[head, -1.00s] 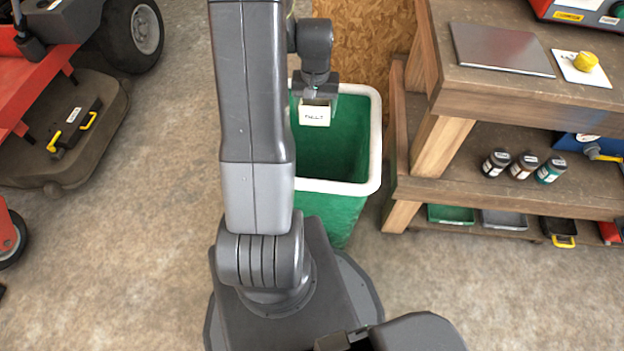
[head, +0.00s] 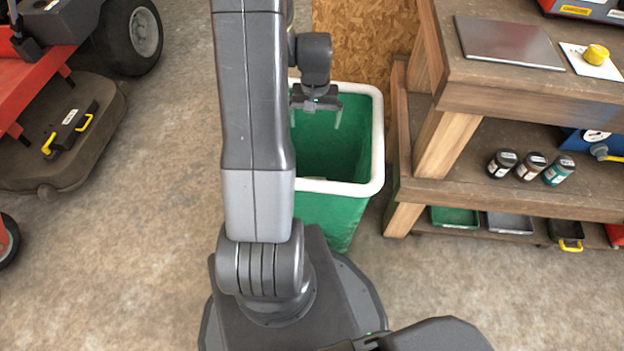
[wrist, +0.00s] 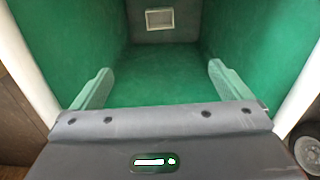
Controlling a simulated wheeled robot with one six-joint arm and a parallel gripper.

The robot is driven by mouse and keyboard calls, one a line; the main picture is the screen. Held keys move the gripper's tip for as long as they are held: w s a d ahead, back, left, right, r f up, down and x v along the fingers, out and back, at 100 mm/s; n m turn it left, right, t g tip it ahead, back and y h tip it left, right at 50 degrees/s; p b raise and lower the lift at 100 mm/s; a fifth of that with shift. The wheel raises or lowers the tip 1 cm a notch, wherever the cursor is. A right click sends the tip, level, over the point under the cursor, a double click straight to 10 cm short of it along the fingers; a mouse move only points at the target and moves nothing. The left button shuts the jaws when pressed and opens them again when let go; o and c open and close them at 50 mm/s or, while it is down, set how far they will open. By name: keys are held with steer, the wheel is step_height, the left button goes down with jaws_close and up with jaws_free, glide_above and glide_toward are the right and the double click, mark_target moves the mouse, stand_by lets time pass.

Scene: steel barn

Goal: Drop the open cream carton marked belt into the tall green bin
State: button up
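The tall green bin (head: 335,222) with a white rim stands beside my arm, in front of a chipboard panel. My gripper (head: 315,122) is over the bin's mouth, fingers pointing down. In the wrist view my gripper (wrist: 160,70) is open, with its two pale fingers wide apart and nothing between them. The open cream carton (wrist: 159,18) lies inside the bin, at the top of the wrist view, well beyond the fingertips. Its marking cannot be read there.
A wooden workbench (head: 540,103) stands right of the bin, with a metal plate (head: 508,42) on top and several small jars (head: 530,166) on its shelf. A red mower (head: 50,95) is at the left. The concrete floor between is clear.

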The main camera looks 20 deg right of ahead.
steer(key=shift+r, duration=0.1)
step_height(320, 180, up, 14)
steer(key=p, duration=0.3)
steer(key=shift+p, duration=0.3)
steer(key=shift+f, duration=0.25)
step_height(320, 180, down, 10)
steer(key=shift+r, duration=0.15)
stand_by(0.5)
steer(key=shift+b, duration=0.35)
